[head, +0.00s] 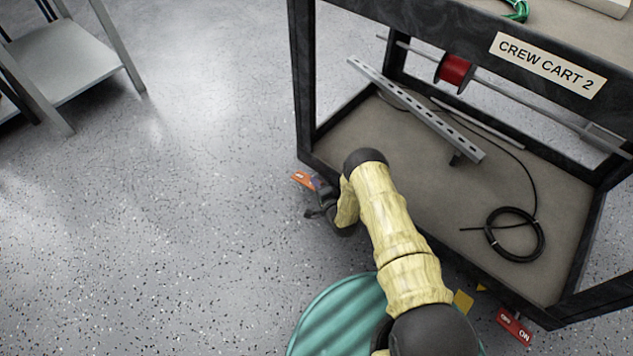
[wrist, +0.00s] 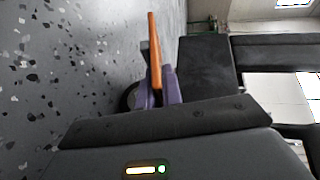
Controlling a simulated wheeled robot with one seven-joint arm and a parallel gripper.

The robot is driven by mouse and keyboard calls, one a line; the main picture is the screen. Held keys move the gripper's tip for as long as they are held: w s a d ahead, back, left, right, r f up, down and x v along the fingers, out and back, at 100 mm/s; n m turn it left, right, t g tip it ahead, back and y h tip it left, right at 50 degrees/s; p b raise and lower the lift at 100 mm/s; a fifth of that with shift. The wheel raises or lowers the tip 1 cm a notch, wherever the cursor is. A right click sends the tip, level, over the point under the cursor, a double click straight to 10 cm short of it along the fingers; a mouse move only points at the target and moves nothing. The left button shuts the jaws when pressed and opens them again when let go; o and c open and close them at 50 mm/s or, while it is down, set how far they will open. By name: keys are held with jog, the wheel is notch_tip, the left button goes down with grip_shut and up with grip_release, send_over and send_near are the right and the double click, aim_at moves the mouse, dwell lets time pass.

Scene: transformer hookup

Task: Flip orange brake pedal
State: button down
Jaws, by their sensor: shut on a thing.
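The orange brake pedal (head: 302,179) sticks out low at the near left corner of the crew cart, just above the floor. It also shows edge-on as an upright orange strip in the wrist view (wrist: 155,50). My gripper (head: 317,184) is at the pedal, and its purple fingers (wrist: 157,92) close on the pedal's lower part in the wrist view. The pedal's base and part of the caster are hidden behind my gripper and arm.
The crew cart's lower shelf (head: 400,165) holds a slotted metal channel (head: 415,108) and a coiled black cable (head: 515,235). A red ON/OFF pedal (head: 515,326) is at the cart's near right. A teal round object (head: 330,310) lies below my arm.

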dwell(0.3)
jog(key=c, duration=1.6)
grip_release()
jog(key=shift+o, duration=0.2)
jog(key=p+v, duration=0.8)
jog(key=v, duration=0.9)
jog(key=shift+s+r, duration=0.15)
jog(key=shift+s, duration=0.05)
jog(key=shift+d, duration=0.15)
